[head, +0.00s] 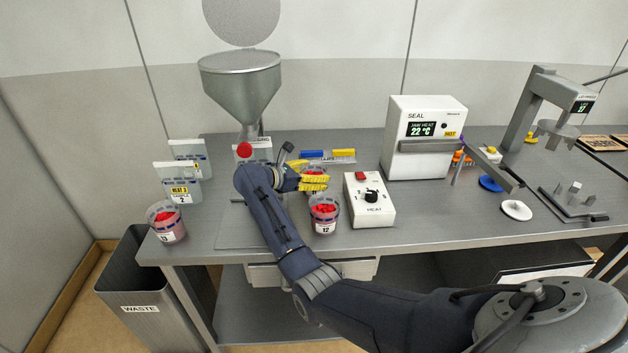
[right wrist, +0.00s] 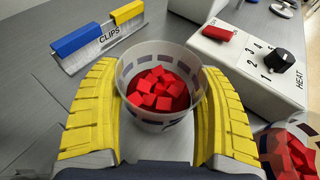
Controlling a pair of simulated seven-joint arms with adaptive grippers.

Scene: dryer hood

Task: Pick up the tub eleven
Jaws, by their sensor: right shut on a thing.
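My right gripper (head: 314,181) has yellow fingers and is shut on a clear tub of red cubes (right wrist: 160,123), one finger on each side of it. The held tub's number is hidden in both views, so I cannot read whether it is eleven. In the head view it is mostly hidden behind the fingers. A tub labelled 12 (head: 324,226) stands just in front of the gripper, and a tub of red cubes shows at the lower right of the right wrist view (right wrist: 291,155). My left gripper is not in view.
A tub labelled 13 (head: 166,230) stands at the table's left front. A HEAT control box (head: 369,205) is close to the gripper's right. The CLIPS rack (right wrist: 103,44) lies behind. A metal hopper (head: 240,85) and a SEAL machine (head: 423,140) stand farther back.

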